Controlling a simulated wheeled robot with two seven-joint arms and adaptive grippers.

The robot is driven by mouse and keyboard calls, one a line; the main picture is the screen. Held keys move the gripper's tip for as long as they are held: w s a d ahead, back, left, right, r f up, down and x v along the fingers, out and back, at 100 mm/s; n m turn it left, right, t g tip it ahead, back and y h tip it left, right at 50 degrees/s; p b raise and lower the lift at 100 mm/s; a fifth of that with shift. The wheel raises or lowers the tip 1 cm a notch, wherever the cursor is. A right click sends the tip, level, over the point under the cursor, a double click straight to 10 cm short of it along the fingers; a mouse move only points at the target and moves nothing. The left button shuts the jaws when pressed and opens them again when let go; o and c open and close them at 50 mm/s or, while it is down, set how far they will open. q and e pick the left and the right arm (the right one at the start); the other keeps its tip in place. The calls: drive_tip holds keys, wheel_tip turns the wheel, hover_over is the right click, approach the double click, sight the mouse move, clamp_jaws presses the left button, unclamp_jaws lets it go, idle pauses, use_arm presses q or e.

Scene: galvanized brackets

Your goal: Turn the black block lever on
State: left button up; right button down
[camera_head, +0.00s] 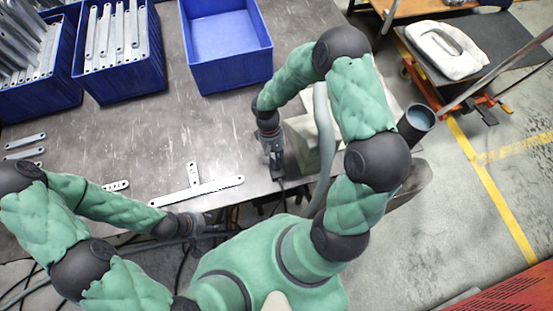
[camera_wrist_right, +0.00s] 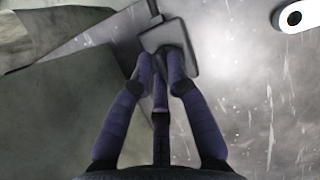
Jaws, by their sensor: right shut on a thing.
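The black block lever (camera_wrist_right: 185,60) is a dark, squarish block at the table edge, seen at the top middle of the right wrist view. My right gripper (camera_wrist_right: 160,68) has its dark fingers closed together on it, and the fingertips hide part of it. In the head view my right gripper (camera_head: 277,170) points down at the table's right edge, and the lever is too small and covered to make out there. My left gripper (camera_head: 205,222) is low at the table's front edge, close to a long bracket; its fingers are too small to read.
Blue crates with galvanized brackets (camera_head: 118,55) stand at the back left, beside an empty blue crate (camera_head: 228,45). A long perforated bracket (camera_head: 197,191) and several smaller ones lie on the grey table (camera_head: 120,140). A cart (camera_head: 465,75) stands at the right.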

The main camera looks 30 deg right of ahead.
drive_tip(key=shift+m+y, duration=0.3)
drive_tip(key=shift+m, duration=0.5)
drive_tip(key=c, duration=1.2)
unclamp_jaws()
drive_tip(key=v, duration=1.2)
drive_tip(key=shift+s+d, duration=0.1)
drive_tip(key=shift+s, duration=0.1)
